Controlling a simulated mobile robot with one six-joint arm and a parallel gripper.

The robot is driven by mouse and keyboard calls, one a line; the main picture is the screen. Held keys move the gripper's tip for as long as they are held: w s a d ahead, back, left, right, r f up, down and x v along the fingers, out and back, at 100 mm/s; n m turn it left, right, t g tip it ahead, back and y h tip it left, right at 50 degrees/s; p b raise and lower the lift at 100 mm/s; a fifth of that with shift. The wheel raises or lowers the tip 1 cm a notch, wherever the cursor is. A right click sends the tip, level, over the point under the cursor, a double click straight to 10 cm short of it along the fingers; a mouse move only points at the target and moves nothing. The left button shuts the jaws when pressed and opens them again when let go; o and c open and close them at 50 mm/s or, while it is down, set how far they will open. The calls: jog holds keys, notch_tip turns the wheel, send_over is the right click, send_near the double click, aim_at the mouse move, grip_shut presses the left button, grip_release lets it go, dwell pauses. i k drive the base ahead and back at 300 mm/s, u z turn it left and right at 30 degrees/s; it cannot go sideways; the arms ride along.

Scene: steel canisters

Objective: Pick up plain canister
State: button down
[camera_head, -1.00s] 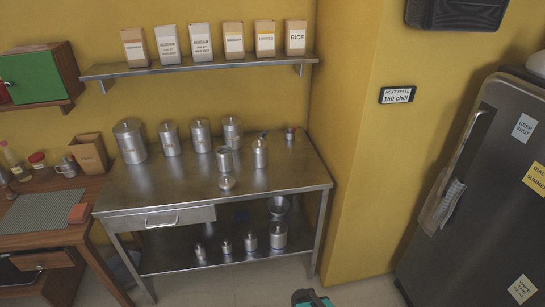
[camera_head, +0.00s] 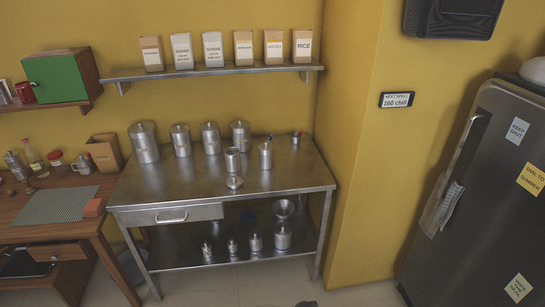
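Several steel canisters stand upright on the steel table (camera_head: 290,178). A large one (camera_head: 144,143) is at the left, with three lidded ones (camera_head: 181,140), (camera_head: 211,138), (camera_head: 240,137) in a row to its right. In front are a lidless-looking canister (camera_head: 233,161) and a slim canister (camera_head: 265,155). Smaller canisters (camera_head: 254,242), (camera_head: 283,236) stand on the lower shelf. Labels are too small to read, so I cannot tell which canister is plain. My gripper is not recognisable in view; only a small dark piece shows at the bottom edge.
A round lid-like piece (camera_head: 235,183) lies near the table's front. A small steel item (camera_head: 296,137) is at the back right. A wall shelf (camera_head: 215,70) with boxes hangs above. A wooden desk (camera_head: 85,225) adjoins left; a fridge (camera_head: 480,190) stands right. The table's right front is clear.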

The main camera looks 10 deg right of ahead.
aim_at(266, 159)
jog(key=u, duration=0.1)
jog(key=i, duration=0.95)
jog(key=z, duration=0.05)
